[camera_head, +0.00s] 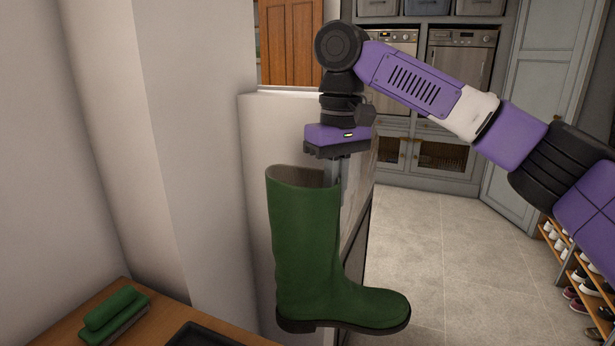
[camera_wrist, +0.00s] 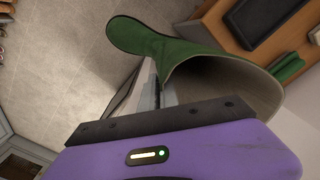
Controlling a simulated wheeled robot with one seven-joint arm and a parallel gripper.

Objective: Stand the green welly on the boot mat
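The green welly (camera_head: 305,245) hangs upright in the air, toe pointing right, in the head view. My gripper (camera_head: 338,190) points down and is shut on the front side of its top rim. In the wrist view, the fingers (camera_wrist: 158,92) pinch the edge of the welly (camera_wrist: 190,52), and its open top faces the camera. The boot mat, a dark tray (camera_head: 205,336), lies on the wooden bench at the bottom of the head view, left of and below the welly, mostly cut off. The mat (camera_wrist: 262,18) also shows at the top right of the wrist view.
A green brush-like item (camera_head: 115,312) lies on the wooden bench (camera_head: 62,322), left of the mat. A pale wall end (camera_head: 258,190) stands close behind the welly. A shoe rack (camera_head: 575,275) is at the right, with open tiled floor (camera_head: 430,255) between.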

